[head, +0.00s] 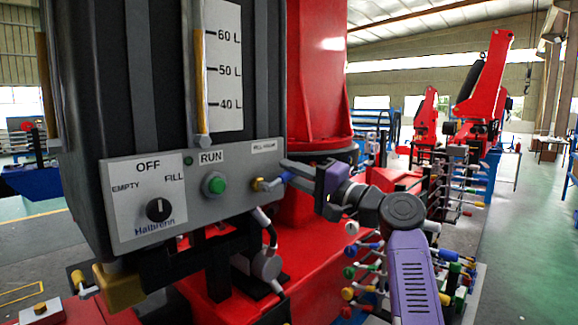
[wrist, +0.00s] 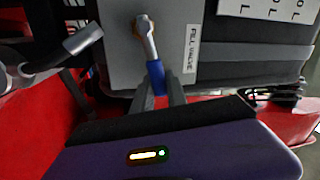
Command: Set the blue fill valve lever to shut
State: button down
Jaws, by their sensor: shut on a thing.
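The blue fill valve lever (wrist: 157,75) has a metal arm with a blue sleeve and pivots at a brass fitting on the grey panel, beside the FILL VALVE label (wrist: 192,49). In the head view the lever's blue end (head: 286,177) points right from the brass pivot (head: 258,184), roughly level with a slight upward tilt. My gripper (wrist: 163,100) is shut on the blue sleeve. In the head view my gripper (head: 292,172) reaches in from the right, and its fingers partly hide the sleeve's end.
The panel (head: 190,190) also carries a black selector knob (head: 159,209) and a green RUN button (head: 215,184). A sight tube with a litre scale (head: 224,65) stands above. A grey pipe fitting (head: 266,265) hangs below the lever. A red column (head: 318,70) rises behind.

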jog(key=shift+w+d+f+m+t+h+p, duration=0.2)
jog(key=shift+f+m, duration=0.25)
jog(key=shift+m, duration=0.4)
jog(key=shift+s+f+m+t+h+p, duration=0.1)
jog(key=shift+f+m+t+p, duration=0.25)
jog(key=shift+m, duration=0.5)
jog(key=shift+f, duration=0.2)
jog(key=c, duration=1.3)
grip_release()
jog(key=shift+c, duration=0.2)
jog(key=b+v, duration=0.2)
jog(key=v, duration=0.5)
jog(key=shift+s+d+b, duration=0.25)
jog(key=shift+b, duration=0.1)
